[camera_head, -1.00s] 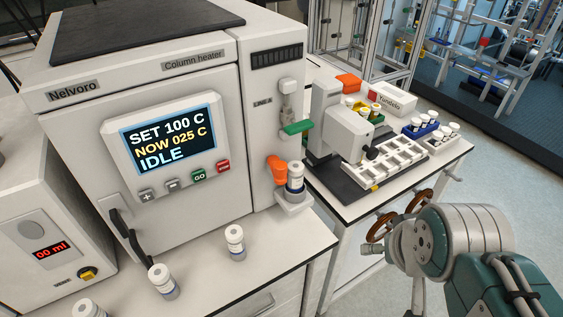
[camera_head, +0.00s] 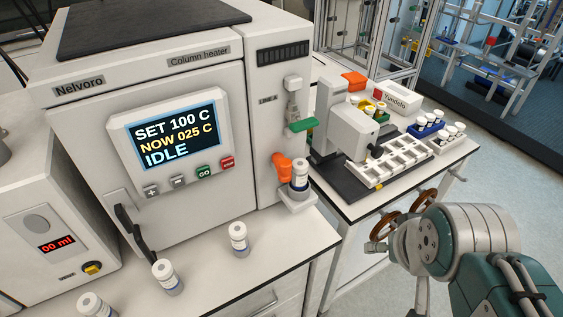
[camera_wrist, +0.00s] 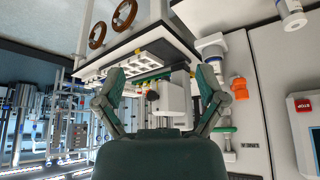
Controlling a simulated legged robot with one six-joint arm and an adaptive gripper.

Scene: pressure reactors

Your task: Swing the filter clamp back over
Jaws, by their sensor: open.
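An orange clamp-like piece (camera_head: 282,168) sits on the side of the column heater (camera_head: 190,110), beside a white filter or cartridge (camera_head: 300,174) standing on a small ledge. I cannot tell whether it touches the cartridge. A green lever (camera_head: 303,125) sticks out above them. In the wrist view, which is upside down, the orange piece (camera_wrist: 240,88) and the green lever (camera_wrist: 223,129) show right of my gripper (camera_wrist: 160,78). My gripper is open and empty, apart from both.
White-capped vials (camera_head: 238,238) stand on the heater bench. A side table (camera_head: 350,208) right of the heater carries a white press-like device (camera_head: 350,132), a white rack and vial trays. Brown handwheels (camera_head: 388,222) project from its front. Floor is open at the right.

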